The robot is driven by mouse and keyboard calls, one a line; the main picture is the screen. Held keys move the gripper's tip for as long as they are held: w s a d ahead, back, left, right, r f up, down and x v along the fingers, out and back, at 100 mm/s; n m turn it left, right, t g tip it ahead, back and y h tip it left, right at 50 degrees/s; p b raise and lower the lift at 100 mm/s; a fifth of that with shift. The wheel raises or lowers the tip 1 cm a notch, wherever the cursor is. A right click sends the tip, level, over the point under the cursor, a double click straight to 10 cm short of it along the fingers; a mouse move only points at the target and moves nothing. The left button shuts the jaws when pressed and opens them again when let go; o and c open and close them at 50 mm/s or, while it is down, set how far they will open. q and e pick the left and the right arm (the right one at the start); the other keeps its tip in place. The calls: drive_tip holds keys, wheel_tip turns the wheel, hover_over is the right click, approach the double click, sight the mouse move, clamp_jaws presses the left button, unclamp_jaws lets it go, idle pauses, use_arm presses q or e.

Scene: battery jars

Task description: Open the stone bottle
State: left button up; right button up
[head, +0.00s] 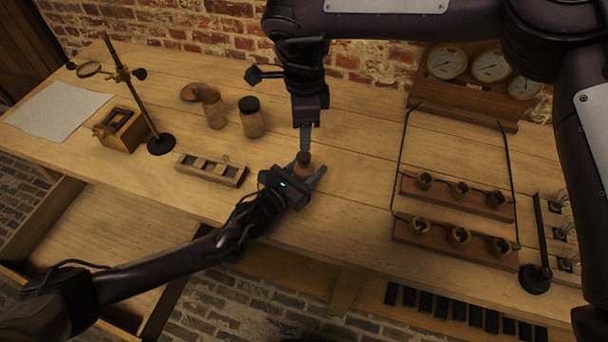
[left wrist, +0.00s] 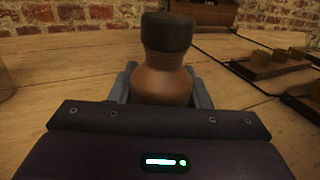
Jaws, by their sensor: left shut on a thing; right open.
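The stone bottle (left wrist: 165,80) is brown with a dark cap (left wrist: 167,32) on its neck. It stands upright on the bench between the fingers of my left gripper, which is shut on its body, in the left wrist view. In the head view the bottle (head: 303,168) is partly hidden by my left gripper (head: 307,180). My right gripper (head: 306,132) points down from above, just over the cap, with its fingers open. The head view does not show clearly whether its fingertips touch the cap. The cap sits on the bottle in the left wrist view.
Left on the bench (head: 350,190) are a slotted wooden block (head: 211,170), a dark-lidded jar (head: 251,117), an open jar (head: 213,108) and a magnifier stand (head: 161,144). Right are wired racks of brass cups (head: 459,236) and a gauge panel (head: 478,88). The bench around the bottle is fairly clear.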

use_arm(q)
drive_tip(key=shift+c, duration=0.5)
use_arm(e)
drive_tip(key=shift+o, duration=1)
drive_tip(key=shift+s+f, duration=0.1)
drive_tip(key=shift+s, duration=0.05)
drive_tip(key=s+a+m+y, duration=0.1)
drive_tip(key=s+m+y, duration=0.1)
drive_tip(key=s+m, duration=0.2)
drive_tip(key=m+t, duration=0.3)
drive_tip(key=m, duration=0.4)
approach(303, 155)
drive_tip(key=shift+y, duration=0.4)
drive_tip(key=x, duration=0.8)
drive_tip(key=shift+w+d+f, duration=0.15)
drive_tip(key=shift+d+f, duration=0.15)
drive_tip(key=shift+f, duration=0.1)
